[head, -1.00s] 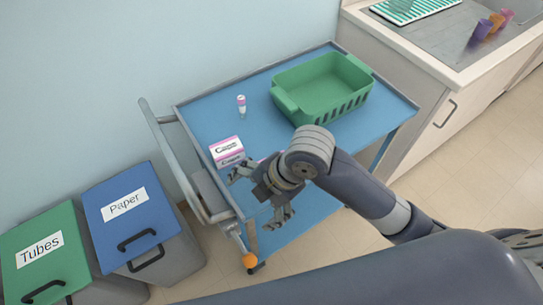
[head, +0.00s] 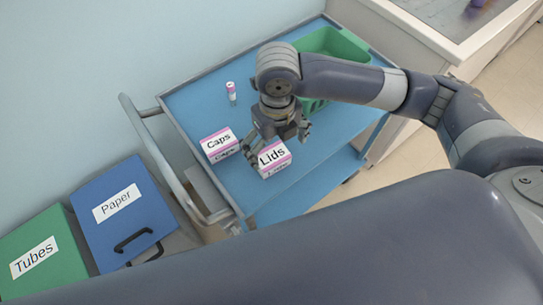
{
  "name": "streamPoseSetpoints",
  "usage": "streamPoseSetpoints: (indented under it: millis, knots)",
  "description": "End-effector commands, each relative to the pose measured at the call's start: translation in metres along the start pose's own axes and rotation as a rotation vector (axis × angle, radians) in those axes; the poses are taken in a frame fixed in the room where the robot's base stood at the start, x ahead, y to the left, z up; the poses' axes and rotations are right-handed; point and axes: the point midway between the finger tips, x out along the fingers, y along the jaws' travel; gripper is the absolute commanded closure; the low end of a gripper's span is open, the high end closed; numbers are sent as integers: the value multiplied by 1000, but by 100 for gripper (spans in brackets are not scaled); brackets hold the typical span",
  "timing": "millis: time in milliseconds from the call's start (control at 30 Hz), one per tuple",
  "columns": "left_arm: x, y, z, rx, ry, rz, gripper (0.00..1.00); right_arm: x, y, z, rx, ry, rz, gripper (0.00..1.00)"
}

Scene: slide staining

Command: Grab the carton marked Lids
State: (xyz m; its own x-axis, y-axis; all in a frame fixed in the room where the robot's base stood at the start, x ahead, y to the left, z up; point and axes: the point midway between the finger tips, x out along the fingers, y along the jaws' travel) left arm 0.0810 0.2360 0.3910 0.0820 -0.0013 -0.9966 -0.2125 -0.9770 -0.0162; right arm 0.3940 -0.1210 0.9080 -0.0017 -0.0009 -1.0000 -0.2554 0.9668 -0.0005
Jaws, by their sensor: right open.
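The carton marked Lids (head: 273,159), white with pink edges, sits on the blue cart top near its front edge. My right gripper (head: 277,146) is open directly above and behind it, fingers pointing down, one finger on each side. I cannot tell whether the fingers touch the carton. A similar carton marked Caps (head: 220,145) stands just to its left. My left gripper is not in view.
The blue cart (head: 190,98) also holds a small pink-capped vial (head: 231,93) and a green basket (head: 352,46), partly hidden behind my right arm. Bins marked Paper (head: 122,207) and Tubes (head: 42,248) stand at the left. A counter (head: 440,30) is at the upper right.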

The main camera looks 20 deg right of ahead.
Motion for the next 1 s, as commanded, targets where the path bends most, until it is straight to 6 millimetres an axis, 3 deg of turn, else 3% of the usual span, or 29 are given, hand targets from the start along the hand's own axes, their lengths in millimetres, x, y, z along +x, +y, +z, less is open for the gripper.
streamPoseSetpoints:
  millis: [233, 500, 800, 1000]
  knots:
    - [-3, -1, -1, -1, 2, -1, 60, 20, 1, 2, 2, 2, 0, 6]
    - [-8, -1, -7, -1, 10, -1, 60, 58, 4, 9, 4, 1, 1, 6]
    - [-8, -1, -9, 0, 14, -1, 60, 64, 4, 10, 2, -3, -1, 6]
    - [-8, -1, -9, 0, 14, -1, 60, 64, 4, 10, 3, -3, 0, 45]
